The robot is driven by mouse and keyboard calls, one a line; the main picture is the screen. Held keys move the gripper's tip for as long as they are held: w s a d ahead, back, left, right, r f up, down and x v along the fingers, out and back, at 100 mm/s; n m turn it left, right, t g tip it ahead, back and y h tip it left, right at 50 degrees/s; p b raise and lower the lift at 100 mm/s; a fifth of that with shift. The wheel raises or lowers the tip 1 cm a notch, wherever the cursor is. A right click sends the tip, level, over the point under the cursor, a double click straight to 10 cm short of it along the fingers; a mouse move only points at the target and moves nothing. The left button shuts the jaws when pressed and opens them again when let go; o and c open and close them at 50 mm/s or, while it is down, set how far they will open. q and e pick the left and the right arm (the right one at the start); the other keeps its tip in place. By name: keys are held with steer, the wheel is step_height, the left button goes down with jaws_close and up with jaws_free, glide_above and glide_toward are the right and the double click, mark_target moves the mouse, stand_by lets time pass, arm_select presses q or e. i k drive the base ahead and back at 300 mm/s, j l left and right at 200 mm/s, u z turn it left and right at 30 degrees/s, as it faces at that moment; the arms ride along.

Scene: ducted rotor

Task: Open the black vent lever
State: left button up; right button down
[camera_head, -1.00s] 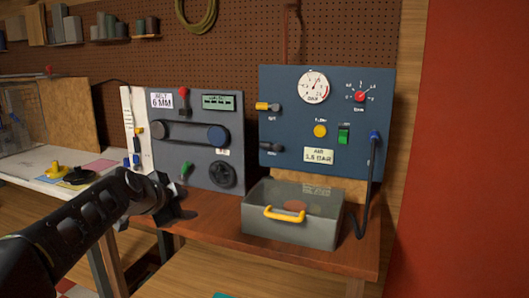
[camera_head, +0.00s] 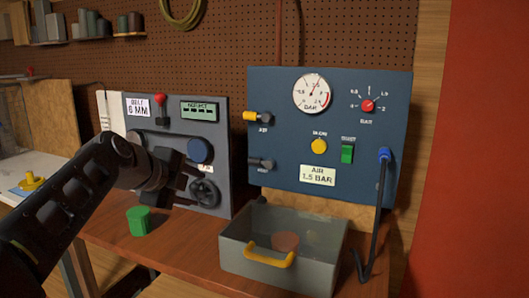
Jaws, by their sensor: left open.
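The black vent lever (camera_head: 262,163) sticks out sideways at the lower left of the blue air panel (camera_head: 335,120). It lies roughly level, below a yellow-handled lever (camera_head: 257,117); its small label is too blurred to read. My left gripper (camera_head: 188,178) is open, in front of the grey belt panel, to the left of the black lever and a little lower. Nothing shows between its fingers, and it looks apart from the lever. My right gripper is not in view.
A grey bin (camera_head: 285,248) with a yellow handle stands below the blue panel. A green block (camera_head: 138,220) stands on the wooden bench under my left arm. The grey belt panel (camera_head: 215,112) has a red-knobbed lever and a black handwheel. A blue plug with a black hose (camera_head: 383,195) hangs at right.

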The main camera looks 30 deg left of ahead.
mark_target(253, 161)
steer(key=i+j, duration=0.15)
steer(key=i, duration=0.7)
